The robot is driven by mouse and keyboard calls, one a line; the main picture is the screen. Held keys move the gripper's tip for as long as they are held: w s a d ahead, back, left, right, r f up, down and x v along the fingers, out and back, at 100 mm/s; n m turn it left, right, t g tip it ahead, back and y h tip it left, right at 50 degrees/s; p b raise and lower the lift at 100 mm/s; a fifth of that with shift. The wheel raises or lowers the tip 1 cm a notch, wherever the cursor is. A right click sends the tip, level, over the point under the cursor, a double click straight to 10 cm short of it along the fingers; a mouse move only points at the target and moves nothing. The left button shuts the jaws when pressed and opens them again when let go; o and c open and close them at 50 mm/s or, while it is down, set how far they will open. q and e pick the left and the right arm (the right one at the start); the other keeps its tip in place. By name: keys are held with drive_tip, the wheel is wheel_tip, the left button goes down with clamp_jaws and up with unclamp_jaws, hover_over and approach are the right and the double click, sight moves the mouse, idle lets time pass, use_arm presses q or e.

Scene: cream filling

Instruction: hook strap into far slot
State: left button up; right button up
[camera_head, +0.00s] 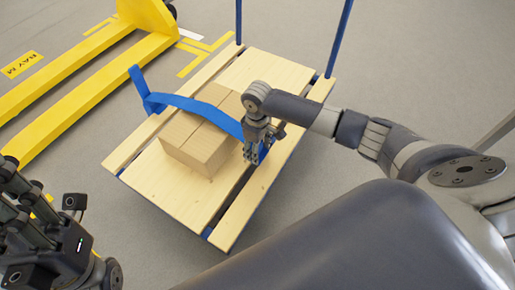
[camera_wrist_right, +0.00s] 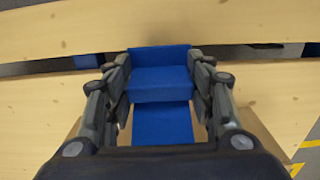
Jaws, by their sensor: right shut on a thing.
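In the right wrist view the strap (camera_wrist_right: 165,83) lies between both fingers (camera_wrist_right: 160,75). One slot (camera_head: 236,193) is the gap between planks near the gripper; the wrist view shows a gap (camera_wrist_right: 255,54) beside the strap end. Whether the strap enters it is hidden. My left gripper (camera_head: 88,240) is at lower left, away from the strap; its jaws are unclear.
The wooden platform (camera_head: 165,190) has blue uprights (camera_head: 339,38) at its far end. A yellow pallet truck (camera_head: 85,65) stands on the left. Bare grey floor (camera_head: 430,70) lies to the right. My right arm crosses the right side.

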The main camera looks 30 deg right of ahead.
drive_tip(key=shift+f, duration=1.6)
drive_tip(key=o, duration=1.2)
drive_tip(key=shift+o, duration=0.2)
drive_tip(key=shift+r, duration=0.1)
